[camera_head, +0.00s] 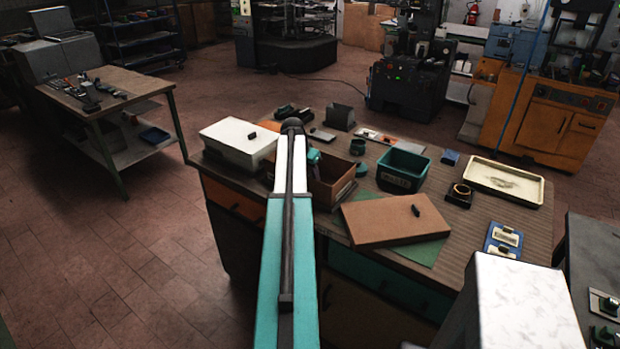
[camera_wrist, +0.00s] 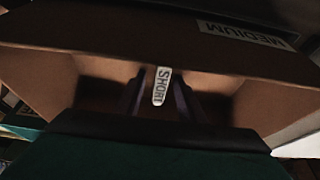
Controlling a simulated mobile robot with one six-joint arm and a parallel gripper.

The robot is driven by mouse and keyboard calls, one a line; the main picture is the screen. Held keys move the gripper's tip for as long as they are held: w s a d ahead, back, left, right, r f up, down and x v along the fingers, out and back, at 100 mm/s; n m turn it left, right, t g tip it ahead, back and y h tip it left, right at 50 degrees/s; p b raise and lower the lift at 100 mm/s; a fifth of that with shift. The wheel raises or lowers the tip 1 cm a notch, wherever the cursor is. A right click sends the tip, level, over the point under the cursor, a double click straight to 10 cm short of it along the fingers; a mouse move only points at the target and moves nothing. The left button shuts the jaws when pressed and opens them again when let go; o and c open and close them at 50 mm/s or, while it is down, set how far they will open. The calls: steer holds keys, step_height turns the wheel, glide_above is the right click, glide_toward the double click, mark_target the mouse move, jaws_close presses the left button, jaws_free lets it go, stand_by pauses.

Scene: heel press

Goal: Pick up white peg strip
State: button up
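My gripper is low over the open brown cardboard box (camera_head: 343,186) on the bench. In the head view my arm hides much of the box, and the fingertips do not show. In the wrist view the two dark fingers of my gripper (camera_wrist: 160,102) are apart and point into the box (camera_wrist: 215,58). A small white piece lettered SHORT (camera_wrist: 161,87) shows between them. I cannot tell whether it is a label on the box or part of a strip. No white peg strip can be made out for certain.
A label reading MEDIUM (camera_wrist: 243,33) is on the box wall. A white box (camera_head: 238,140) stands left of my arm. A teal bin (camera_head: 403,168), a brown board (camera_head: 395,219) and a cream tray (camera_head: 503,180) are to the right. Floor left of the bench is free.

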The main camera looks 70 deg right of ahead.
mark_target(310, 173)
steer(key=shift+f, duration=0.15)
jaws_close()
steer(key=shift+r, duration=0.25)
steer(key=shift+r+b, duration=1.65)
steer(key=shift+r, duration=3.25)
